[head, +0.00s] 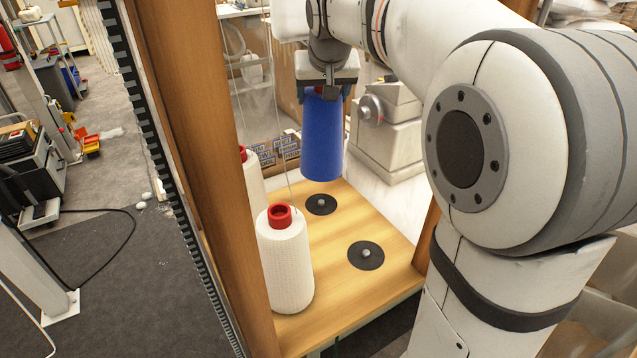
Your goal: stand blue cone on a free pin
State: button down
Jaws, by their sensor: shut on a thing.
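The blue cone (322,140) hangs upright in the head view, wide end down. My gripper (323,92) is shut on its top and holds it above the wooden board (345,215). Two free pins show on the board, each a small grey knob on a black disc: the far pin (321,203) and the near pin (366,253). The cone's lower edge is just above the far pin in the picture; its exact height and alignment cannot be told from this view. The cone's red-lit top is partly hidden by my gripper's fingers.
A white cone with a red top (287,262) stands at the board's near left. Another white cone (252,172) stands behind it, partly hidden by a wooden post (206,150). A thin thread rises from the near white cone. A grey-white machine (387,130) stands behind the board.

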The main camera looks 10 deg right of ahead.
aim_at(322, 135)
jog(key=f, duration=0.5)
jog(key=shift+a+f, duration=0.2)
jog(key=shift+f, duration=0.2)
jog(key=shift+s+d+f, duration=0.1)
jog(key=shift+f, duration=1.75)
jog(key=shift+f, duration=0.1)
jog(key=shift+c, duration=1)
grip_release()
